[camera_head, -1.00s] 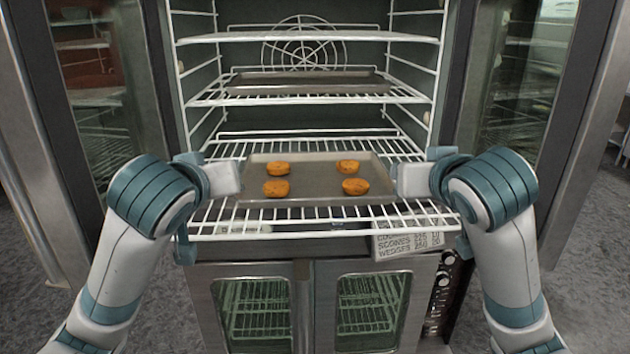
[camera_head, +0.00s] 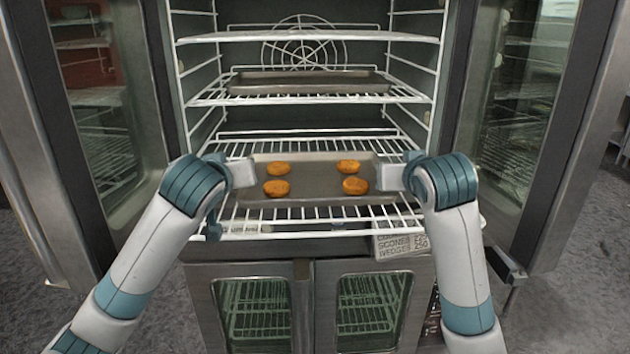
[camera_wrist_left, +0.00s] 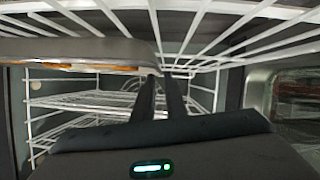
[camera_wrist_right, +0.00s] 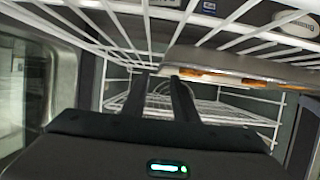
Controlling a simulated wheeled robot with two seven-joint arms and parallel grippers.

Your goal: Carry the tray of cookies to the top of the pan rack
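A grey metal tray (camera_head: 320,188) with several round orange-brown cookies, one at its near left (camera_head: 277,187), lies on the pulled-out wire rack (camera_head: 330,227) of an open oven. My left gripper (camera_head: 243,172) is at the tray's left edge and my right gripper (camera_head: 390,177) is at its right edge. In the left wrist view the narrow fingers (camera_wrist_left: 160,78) are close together beside the tray's edge (camera_wrist_left: 100,50). In the right wrist view the fingers (camera_wrist_right: 160,76) show a small gap beside the tray (camera_wrist_right: 250,66). Their grip is unclear. No pan rack is identifiable.
Another flat pan (camera_head: 305,82) sits on a higher oven shelf. An empty wire shelf (camera_head: 310,37) is above it. Open glass doors stand left (camera_head: 100,110) and right (camera_head: 525,100). A label card (camera_head: 400,243) hangs on the rack front. Grey floor shows both sides.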

